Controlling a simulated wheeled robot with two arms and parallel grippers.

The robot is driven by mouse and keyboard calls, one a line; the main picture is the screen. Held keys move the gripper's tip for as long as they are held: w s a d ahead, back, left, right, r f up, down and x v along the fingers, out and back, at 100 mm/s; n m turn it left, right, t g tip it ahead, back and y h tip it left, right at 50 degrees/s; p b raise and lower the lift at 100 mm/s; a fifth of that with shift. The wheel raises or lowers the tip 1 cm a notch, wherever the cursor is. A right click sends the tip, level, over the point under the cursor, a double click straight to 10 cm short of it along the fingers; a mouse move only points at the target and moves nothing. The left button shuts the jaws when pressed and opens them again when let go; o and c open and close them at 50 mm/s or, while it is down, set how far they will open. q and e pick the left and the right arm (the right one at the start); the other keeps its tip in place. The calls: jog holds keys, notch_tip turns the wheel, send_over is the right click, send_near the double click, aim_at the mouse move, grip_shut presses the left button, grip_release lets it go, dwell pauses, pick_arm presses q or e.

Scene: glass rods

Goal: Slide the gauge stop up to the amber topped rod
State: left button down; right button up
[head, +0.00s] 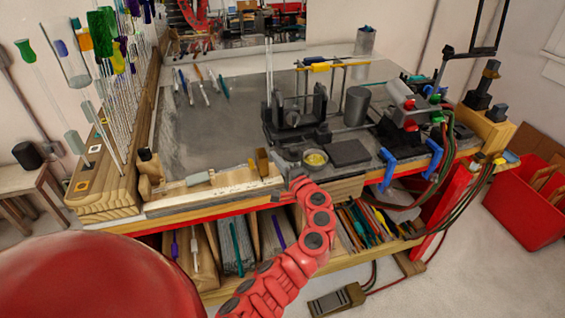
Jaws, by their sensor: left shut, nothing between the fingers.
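The gauge is a pale wooden board (222,190) along the bench's front edge. A brown upright block on it, which looks like the gauge stop (262,162), stands near its right end. A rod with a grey sleeve (200,178) lies along the board, with a small amber tip (251,164) close to the block's left; I cannot tell if they touch. My left gripper (283,165) is at the end of the red arm, just right of the block. It is shut and empty; its fingers are small and partly hidden. My right gripper is out of view.
A wooden rack (110,192) of tall coloured-top rods stands at the left. Several rods lie at the back of the bench (235,110). A small dish (315,159), a dark block (349,152) and a burner with hoses (408,105) are to the right.

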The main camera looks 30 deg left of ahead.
aim_at(262, 162)
pick_arm(q)
jog(key=shift+a, duration=0.2)
jog(key=shift+w, duration=0.1)
jog(key=shift+s+a, duration=0.8)
jog(key=shift+s, duration=0.15)
jog(key=shift+d, duration=0.15)
